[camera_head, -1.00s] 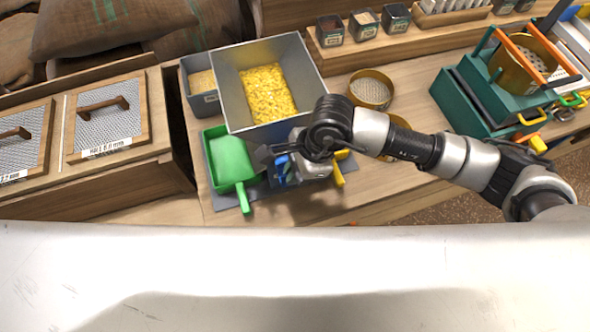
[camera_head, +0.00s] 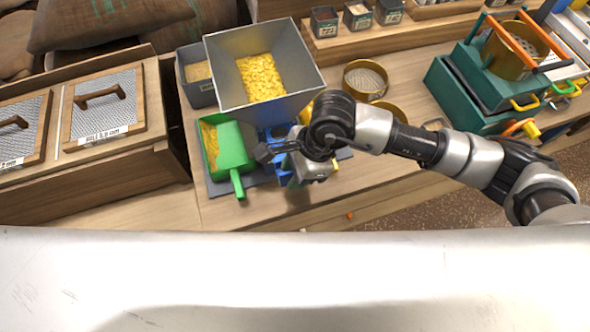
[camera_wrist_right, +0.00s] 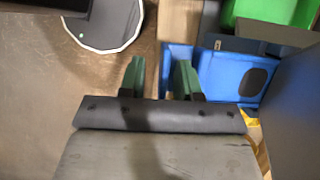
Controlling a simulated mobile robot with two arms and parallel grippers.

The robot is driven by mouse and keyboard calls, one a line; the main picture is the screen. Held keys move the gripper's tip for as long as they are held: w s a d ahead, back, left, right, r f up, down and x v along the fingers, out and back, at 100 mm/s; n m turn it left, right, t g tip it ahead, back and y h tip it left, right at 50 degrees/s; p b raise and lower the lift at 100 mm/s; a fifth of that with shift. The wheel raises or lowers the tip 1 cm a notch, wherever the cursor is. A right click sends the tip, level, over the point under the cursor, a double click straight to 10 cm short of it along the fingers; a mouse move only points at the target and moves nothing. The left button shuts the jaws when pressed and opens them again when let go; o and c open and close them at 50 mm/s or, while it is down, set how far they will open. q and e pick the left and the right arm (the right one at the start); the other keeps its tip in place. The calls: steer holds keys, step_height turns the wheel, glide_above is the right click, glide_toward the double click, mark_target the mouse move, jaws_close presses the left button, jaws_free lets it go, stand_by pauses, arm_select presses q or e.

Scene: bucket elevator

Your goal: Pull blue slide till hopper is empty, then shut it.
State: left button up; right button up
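The grey hopper (camera_head: 302,60) holds yellow grain (camera_head: 261,77) at its bottom. Blue slide parts (camera_head: 283,140) show below the hopper's front, partly hidden by my right arm. A blue part (camera_wrist_right: 235,75) also shows right of the fingers in the right wrist view. My right gripper (camera_head: 270,152) is beside the blue parts. In the right wrist view its two green fingers (camera_wrist_right: 160,75) stand apart, with some blue behind the right one and no grip visible. My left gripper is not in view.
A grey bin (camera_head: 197,80) stands left of the hopper. Round sieves (camera_head: 365,80) lie to its right, and a green sieve machine (camera_head: 470,95) stands farther right. Screened wooden boxes (camera_head: 102,108) are at the left.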

steer(key=shift+w+d+r, duration=0.1)
steer(key=shift+d+r, duration=0.05)
steer(key=shift+r, duration=0.15)
steer(key=s+b+v, duration=0.1)
steer(key=b+v, duration=0.2)
steer(key=v, duration=0.7)
steer(key=shift+w, duration=0.3)
